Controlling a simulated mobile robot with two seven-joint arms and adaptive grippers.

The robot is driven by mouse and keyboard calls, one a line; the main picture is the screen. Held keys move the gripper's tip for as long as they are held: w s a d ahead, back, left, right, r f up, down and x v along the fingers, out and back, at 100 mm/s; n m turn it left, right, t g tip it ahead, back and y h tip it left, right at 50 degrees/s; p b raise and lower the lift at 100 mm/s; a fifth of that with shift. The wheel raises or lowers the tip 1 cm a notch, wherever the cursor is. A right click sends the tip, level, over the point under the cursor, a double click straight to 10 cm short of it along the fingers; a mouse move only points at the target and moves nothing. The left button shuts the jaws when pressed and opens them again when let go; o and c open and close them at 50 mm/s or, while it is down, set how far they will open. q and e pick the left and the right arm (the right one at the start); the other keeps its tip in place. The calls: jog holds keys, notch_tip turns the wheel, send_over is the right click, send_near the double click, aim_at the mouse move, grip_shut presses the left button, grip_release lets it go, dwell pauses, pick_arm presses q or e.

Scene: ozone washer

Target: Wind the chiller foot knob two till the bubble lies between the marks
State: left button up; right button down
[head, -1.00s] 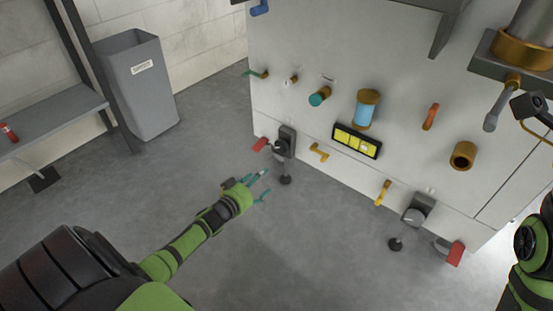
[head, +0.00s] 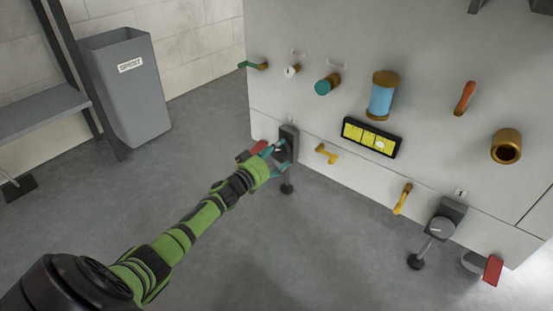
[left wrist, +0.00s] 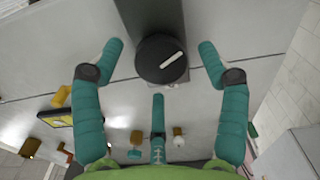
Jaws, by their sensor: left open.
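The left foot knob shows in the left wrist view as a dark round knob (left wrist: 162,59) with a white pointer line, on a grey bracket. In the head view, its bracket (head: 289,138) is at the cabinet's lower left corner, and my gripper partly hides the knob. My left gripper (head: 272,160) is open, its teal fingers spread around the knob, with no clear contact. The yellow bubble level (head: 371,138) is on the cabinet front; a pale bubble shows right of its middle. The right foot knob (head: 441,228) is below a label reading 1.
A red flap (head: 252,153) is beside the left foot, and another (head: 493,270) beside the right foot. A yellow handle (head: 326,153) sticks out just right of my gripper. A grey bin (head: 125,85) stands at the left. The floor in front is clear.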

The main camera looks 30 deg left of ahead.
pick_arm(q)
jog(key=shift+w, duration=0.15)
jog(key=c, duration=1.2)
jog(key=shift+o, duration=0.2)
jog(key=shift+m, duration=0.4)
